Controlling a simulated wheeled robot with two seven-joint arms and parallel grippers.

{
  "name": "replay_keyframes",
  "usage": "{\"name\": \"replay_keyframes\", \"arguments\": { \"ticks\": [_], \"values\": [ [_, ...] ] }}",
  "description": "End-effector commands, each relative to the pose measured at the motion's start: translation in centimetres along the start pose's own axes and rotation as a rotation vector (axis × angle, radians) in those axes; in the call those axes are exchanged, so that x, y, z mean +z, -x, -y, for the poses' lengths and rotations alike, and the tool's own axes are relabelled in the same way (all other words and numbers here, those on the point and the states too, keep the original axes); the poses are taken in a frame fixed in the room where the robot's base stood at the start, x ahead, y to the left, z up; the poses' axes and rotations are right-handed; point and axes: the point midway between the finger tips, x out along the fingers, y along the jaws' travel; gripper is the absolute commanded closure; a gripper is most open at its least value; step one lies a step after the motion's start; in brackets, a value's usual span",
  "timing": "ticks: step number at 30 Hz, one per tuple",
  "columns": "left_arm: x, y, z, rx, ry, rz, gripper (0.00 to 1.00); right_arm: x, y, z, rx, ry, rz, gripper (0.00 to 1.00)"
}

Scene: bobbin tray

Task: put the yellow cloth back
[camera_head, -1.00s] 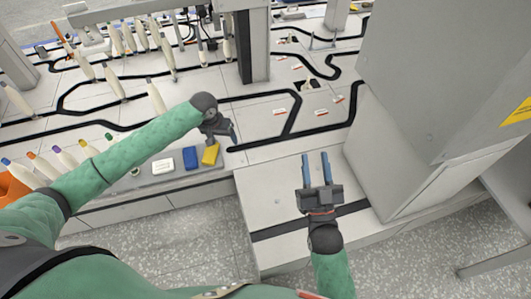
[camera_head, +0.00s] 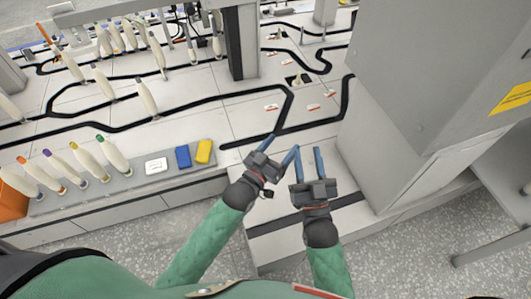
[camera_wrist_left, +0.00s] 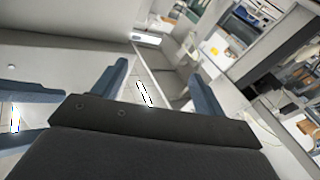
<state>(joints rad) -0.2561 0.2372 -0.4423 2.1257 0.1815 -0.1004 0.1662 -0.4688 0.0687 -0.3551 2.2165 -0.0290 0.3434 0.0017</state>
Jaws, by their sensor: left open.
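The yellow cloth (camera_head: 204,151) lies at the right end of the grey strip along the table's front edge, right of a blue cloth (camera_head: 183,156). My left gripper (camera_head: 283,146) is open and empty, to the right of the yellow cloth and apart from it. Its two blue fingers also show in the left wrist view (camera_wrist_left: 162,88), with nothing between them. My right gripper (camera_head: 306,164) is open and empty, close beside the left one, over the lower step of the table. The yellow cloth is not seen between any fingers.
A white block (camera_head: 156,165) sits left of the blue cloth. Several coloured-tip bobbins (camera_head: 113,155) stand farther left, near an orange bin (camera_head: 12,203). A large grey cabinet (camera_head: 420,90) blocks the right side. Black tracks cross the white table (camera_head: 200,105).

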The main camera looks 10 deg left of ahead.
Motion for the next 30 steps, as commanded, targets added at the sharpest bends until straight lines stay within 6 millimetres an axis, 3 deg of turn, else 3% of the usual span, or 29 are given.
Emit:
{"name": "replay_keyframes", "arguments": {
  "ticks": [6,12,30],
  "values": [
    [-4.9,4.4,-2.2,-0.079,-0.120,-0.272,0.28,0.0,0.0,0.0,0.000,0.000,0.000,0.64],
    [-7.5,7.2,-3.2,-0.130,-0.208,-0.406,0.28,0.0,0.0,0.0,0.000,0.000,0.000,0.64],
    [-8.1,7.7,-3.4,-0.140,-0.230,-0.433,0.28,-0.1,-0.1,0.0,0.001,0.000,-0.002,0.64]
  ]
}}
